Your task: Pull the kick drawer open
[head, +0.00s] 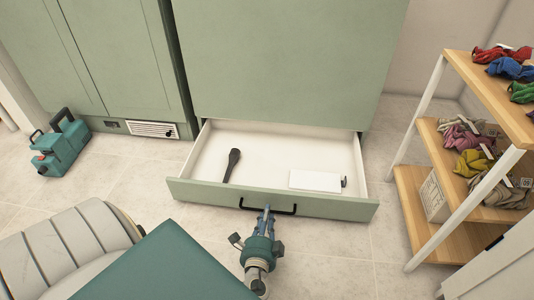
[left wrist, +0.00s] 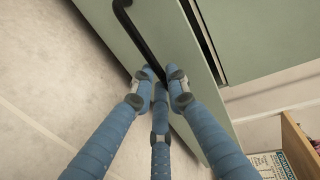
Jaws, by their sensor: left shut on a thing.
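The kick drawer (head: 170,186) stands pulled out at the bottom of the green cabinet in the head view, its white inside showing. Its black bar handle (head: 283,211) runs along the green front; the handle also shows in the left wrist view (left wrist: 142,42). My left gripper (head: 266,212) is at the middle of the handle, with its blue fingers shut on the bar in the left wrist view (left wrist: 160,80). A dark, long-handled item (head: 231,162) and a white flat box (head: 315,181) lie in the drawer. My right gripper is not in view.
A wooden shelf (head: 409,190) with colored towels stands at the right. A padded grey-white object (head: 70,250) is at the lower left. Tiled floor is clear in front of the drawer's right side.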

